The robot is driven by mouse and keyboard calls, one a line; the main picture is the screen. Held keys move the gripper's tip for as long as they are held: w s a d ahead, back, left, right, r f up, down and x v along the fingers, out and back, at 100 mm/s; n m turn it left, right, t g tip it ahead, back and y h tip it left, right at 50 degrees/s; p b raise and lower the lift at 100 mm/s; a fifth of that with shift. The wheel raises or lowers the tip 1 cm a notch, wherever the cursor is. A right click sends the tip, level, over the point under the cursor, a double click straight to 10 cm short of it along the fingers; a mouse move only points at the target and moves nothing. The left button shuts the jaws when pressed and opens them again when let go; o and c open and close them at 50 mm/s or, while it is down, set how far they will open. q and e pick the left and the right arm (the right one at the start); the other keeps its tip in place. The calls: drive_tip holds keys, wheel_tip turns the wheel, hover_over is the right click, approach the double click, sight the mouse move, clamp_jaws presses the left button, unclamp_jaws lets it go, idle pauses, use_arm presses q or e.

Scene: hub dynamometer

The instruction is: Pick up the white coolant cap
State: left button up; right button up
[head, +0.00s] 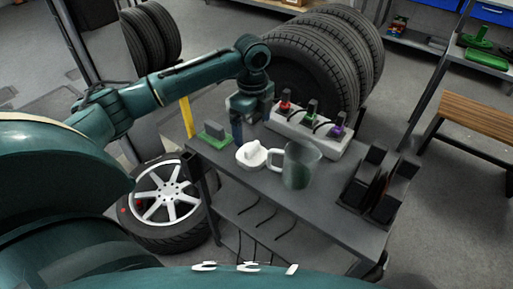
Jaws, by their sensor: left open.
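The white coolant cap (251,155) lies on the grey top of a small cart (247,189), near the middle of the head view. It is round with a raised grip on top. My left gripper (251,127) points down over the cart, just behind and above the cap. Its jaws are open, with nothing visible between them. The gap between the fingers and the cap is hard to judge. My right gripper is not in view.
A grey-green mug (301,166) stands close to the cap's right. A white block with red, green and purple connectors (309,131) is behind. A green-based block (214,134) is left, and a dark rack (376,187) right. The cart's front top is clear.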

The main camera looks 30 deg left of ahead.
sight(253, 147)
use_arm(q)
drive_tip(key=f, duration=0.4)
drive_tip(key=shift+s+f, duration=0.2)
drive_tip(key=shift+f, duration=0.2)
drive_tip(key=shift+w+f+p, duration=0.15)
drive_tip(key=shift+f+p, duration=0.15)
drive_tip(key=shift+f, duration=2.8)
drive_tip(key=c, duration=1.1)
